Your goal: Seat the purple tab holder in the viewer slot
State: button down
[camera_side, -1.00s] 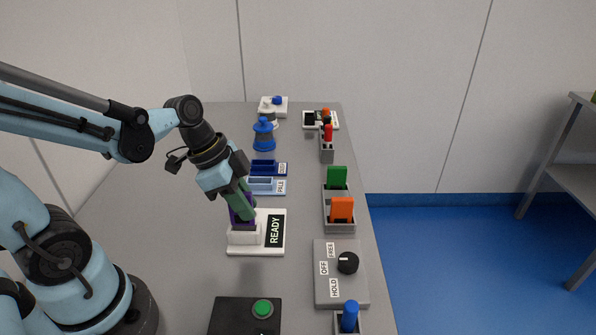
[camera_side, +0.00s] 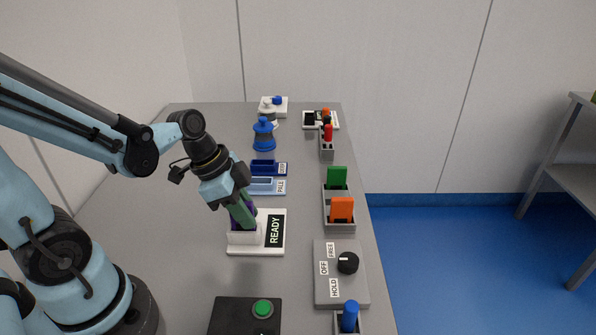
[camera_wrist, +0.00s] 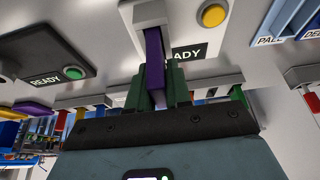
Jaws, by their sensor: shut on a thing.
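The purple tab holder (camera_wrist: 154,62) is upright between the green fingers of my gripper (camera_wrist: 160,85) in the wrist view. In the side view my gripper (camera_side: 242,216) is over the white slot block of the viewer (camera_side: 243,247), with little of the purple holder (camera_side: 236,211) showing around the fingers. The holder's far end meets the white slot block (camera_wrist: 150,13) in the wrist view. The fingers hide how deep it sits. The viewer's dark screen reads READY (camera_side: 275,231).
Blue labelled carriers (camera_side: 266,186) stand behind the viewer. Grey racks with green (camera_side: 337,177) and orange (camera_side: 342,209) tabs line the right. A grey knob box (camera_side: 340,272) and a black box with a green button (camera_side: 263,308) are in front. The table left of the viewer is clear.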

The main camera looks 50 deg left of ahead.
jog(key=shift+f, duration=0.5)
jog(key=c, duration=1)
grip_release()
jog(key=shift+w, duration=0.1)
jog(key=shift+a, duration=0.1)
jog(key=shift+r, duration=0.1)
jog(key=shift+v, duration=5.95)
